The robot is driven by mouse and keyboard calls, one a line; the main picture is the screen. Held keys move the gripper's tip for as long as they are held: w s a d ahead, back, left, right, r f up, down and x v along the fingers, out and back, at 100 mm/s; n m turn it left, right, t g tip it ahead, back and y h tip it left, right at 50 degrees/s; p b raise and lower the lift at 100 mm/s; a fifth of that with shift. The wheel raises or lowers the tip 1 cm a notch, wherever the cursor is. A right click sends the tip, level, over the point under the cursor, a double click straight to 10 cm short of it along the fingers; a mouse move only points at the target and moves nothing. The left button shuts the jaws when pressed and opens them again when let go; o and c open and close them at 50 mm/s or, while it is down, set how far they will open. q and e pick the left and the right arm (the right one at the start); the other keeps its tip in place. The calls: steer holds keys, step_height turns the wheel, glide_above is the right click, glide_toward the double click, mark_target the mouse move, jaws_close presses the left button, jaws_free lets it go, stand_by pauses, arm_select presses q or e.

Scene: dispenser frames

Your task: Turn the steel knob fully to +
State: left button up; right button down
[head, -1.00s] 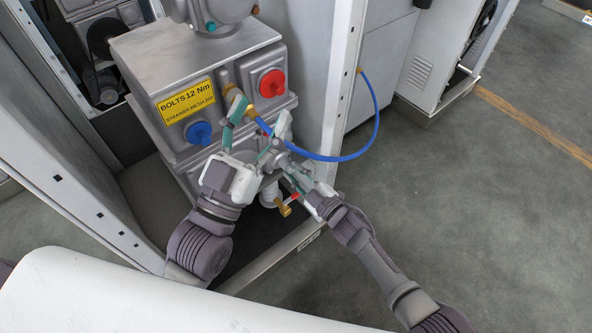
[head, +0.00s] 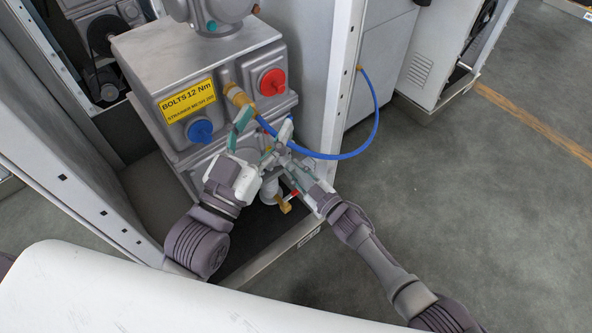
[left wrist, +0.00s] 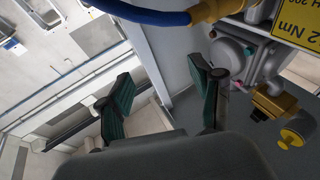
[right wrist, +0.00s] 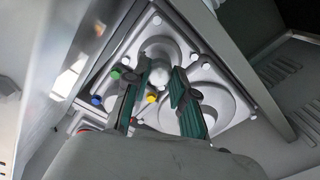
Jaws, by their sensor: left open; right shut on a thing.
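The steel knob (right wrist: 160,76) shows in the right wrist view as a round grey part on the housing's lower front, between my right fingertips. My right gripper (right wrist: 160,80) is shut on it. In the head view the right gripper (head: 278,156) reaches in from the lower right, and the knob is hidden behind the grippers. Any + mark cannot be made out. My left gripper (head: 264,124) is open and empty in front of the housing, just above the right one. Its spread fingers also show in the left wrist view (left wrist: 164,92), with nothing between them.
A blue hose (head: 372,125) loops from a brass fitting (head: 236,95) to the cabinet post, close to my left fingers. A red cap (head: 271,82), a blue cap (head: 200,131) and a red-handled brass valve (head: 286,204) are nearby. Open floor (head: 470,220) lies right.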

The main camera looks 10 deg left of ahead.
steer(key=c, duration=1)
jaws_free()
steer(key=shift+o, duration=0.2)
steer(key=shift+d, duration=0.1)
steer(key=v, duration=1.2)
